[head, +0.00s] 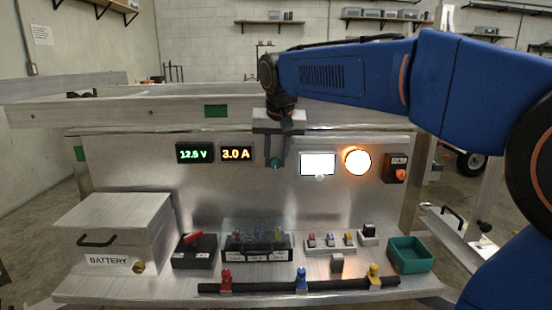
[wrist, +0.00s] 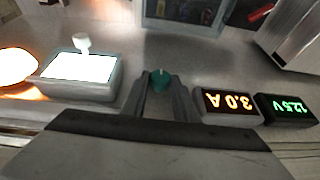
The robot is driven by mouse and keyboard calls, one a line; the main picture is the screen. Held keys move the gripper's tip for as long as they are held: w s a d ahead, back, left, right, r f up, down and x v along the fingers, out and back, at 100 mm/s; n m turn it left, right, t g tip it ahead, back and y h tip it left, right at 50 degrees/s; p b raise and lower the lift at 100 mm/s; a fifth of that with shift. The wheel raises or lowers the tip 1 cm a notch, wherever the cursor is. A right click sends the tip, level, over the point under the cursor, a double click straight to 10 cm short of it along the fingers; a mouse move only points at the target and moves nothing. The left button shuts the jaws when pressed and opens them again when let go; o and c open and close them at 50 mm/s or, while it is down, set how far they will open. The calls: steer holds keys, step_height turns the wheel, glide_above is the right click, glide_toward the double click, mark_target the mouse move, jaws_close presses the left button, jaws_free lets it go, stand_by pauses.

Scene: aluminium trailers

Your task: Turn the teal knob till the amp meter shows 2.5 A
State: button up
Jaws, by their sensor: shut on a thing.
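The teal knob (head: 275,163) sits on the upright metal panel, to the right of the amp meter. My gripper (head: 276,160) reaches down from above and is shut on the knob. In the wrist view the knob (wrist: 159,79) shows between the two fingertips of my gripper (wrist: 160,84). The amp meter (head: 236,154) reads 3.0 A in orange digits. It also shows upside down in the wrist view (wrist: 228,105).
The volt meter (head: 195,153) reads 12.5 V. A lit white panel (head: 318,164) and a glowing orange lamp (head: 357,161) are right of the knob. Below stand a battery box (head: 113,225), a fuse block (head: 257,249), and a green tray (head: 409,254).

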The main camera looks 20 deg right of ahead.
steer(key=h, duration=0.2)
steer(key=a+n+g+h, duration=0.1)
steer(key=h, duration=0.1)
steer(key=shift+w, duration=0.15)
steer(key=shift+a+f+n+g+h, duration=0.1)
steer(key=shift+a+n+g+h, duration=0.1)
steer(key=shift+h, duration=0.75)
steer(key=shift+a+f+n+g+h, duration=0.1)
steer(key=shift+n+g+h, duration=0.1)
steer(key=shift+h, duration=0.75)
steer(key=o, duration=1)
steer(key=v, duration=1.7)
steer(key=shift+a, duration=0.2)
